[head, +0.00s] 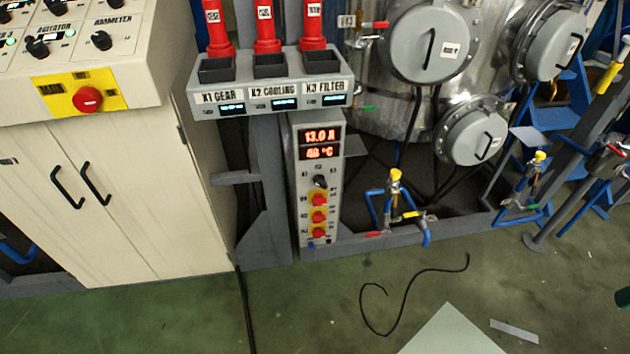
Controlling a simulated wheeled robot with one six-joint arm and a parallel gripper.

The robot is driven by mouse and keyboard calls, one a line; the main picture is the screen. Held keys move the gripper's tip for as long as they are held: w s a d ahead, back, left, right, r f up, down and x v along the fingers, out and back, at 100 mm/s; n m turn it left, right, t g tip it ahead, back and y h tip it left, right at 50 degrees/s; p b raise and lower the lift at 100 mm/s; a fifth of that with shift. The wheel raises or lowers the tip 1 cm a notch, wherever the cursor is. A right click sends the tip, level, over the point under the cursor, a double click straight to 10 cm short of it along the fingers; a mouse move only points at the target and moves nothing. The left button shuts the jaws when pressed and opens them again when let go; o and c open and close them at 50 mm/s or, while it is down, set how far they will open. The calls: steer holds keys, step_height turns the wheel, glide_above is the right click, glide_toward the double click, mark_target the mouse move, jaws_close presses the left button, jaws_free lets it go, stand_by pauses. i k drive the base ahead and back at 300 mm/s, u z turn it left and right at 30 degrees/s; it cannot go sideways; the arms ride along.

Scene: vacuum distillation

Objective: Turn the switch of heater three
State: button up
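A narrow grey control box (305,170) stands low at the middle of the head view. Its red displays (319,145) read about 13.0 A and 48 °C. Below them is a black selector knob (320,181). My gripper is not in view.
A shelf (205,100) labelled X1 gear, X2 cooling and X3 filter sits above the box, with red plugs. A white cabinet (130,210) stands left. Blue pipes with a yellow valve (395,175) and a steel vessel are right. Green floor (300,310) in front has a loose black cable (405,295).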

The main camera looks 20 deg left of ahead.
mark_target(318, 232)
steer(key=k, duration=0.3)
steer(key=z, duration=0.05)
steer(key=i, duration=0.3)
steer(key=u, duration=1.1)
